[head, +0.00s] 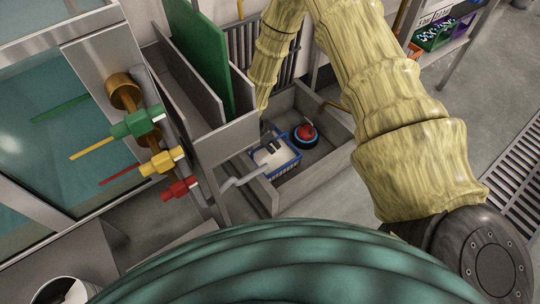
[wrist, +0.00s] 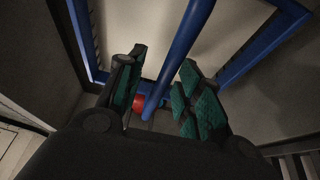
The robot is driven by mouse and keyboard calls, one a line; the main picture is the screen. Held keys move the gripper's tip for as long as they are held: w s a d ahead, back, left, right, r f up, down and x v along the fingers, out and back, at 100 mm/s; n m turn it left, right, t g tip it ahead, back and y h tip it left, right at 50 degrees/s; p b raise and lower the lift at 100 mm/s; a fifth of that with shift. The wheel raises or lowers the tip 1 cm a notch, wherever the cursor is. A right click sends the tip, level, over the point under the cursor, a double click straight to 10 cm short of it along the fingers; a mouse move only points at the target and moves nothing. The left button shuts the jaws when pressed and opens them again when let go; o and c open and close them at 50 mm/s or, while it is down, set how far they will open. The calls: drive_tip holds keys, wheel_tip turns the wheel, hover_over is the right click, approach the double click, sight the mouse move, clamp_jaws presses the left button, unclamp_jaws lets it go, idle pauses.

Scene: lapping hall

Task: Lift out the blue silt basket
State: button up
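The blue silt basket (head: 284,168) sits in a grey sump box in the head view, with a pale interior. In the wrist view its blue rim (wrist: 262,48) runs around the fingers, and its blue handle bar (wrist: 182,48) passes between them. My gripper (wrist: 162,64) is open, with one dark, teal-padded finger on each side of the bar and gaps showing. In the head view my gripper (head: 270,139) is small and dark, over the basket's far part. The basket's bottom is partly hidden.
A red and black round pump (head: 305,132) with a blue ring stands close beside the basket. The grey sump walls (head: 312,178) surround both. A steel tank with a green plate (head: 205,58) and coloured valves (head: 137,123) stand left.

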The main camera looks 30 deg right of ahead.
idle(0.3)
clamp_jaws()
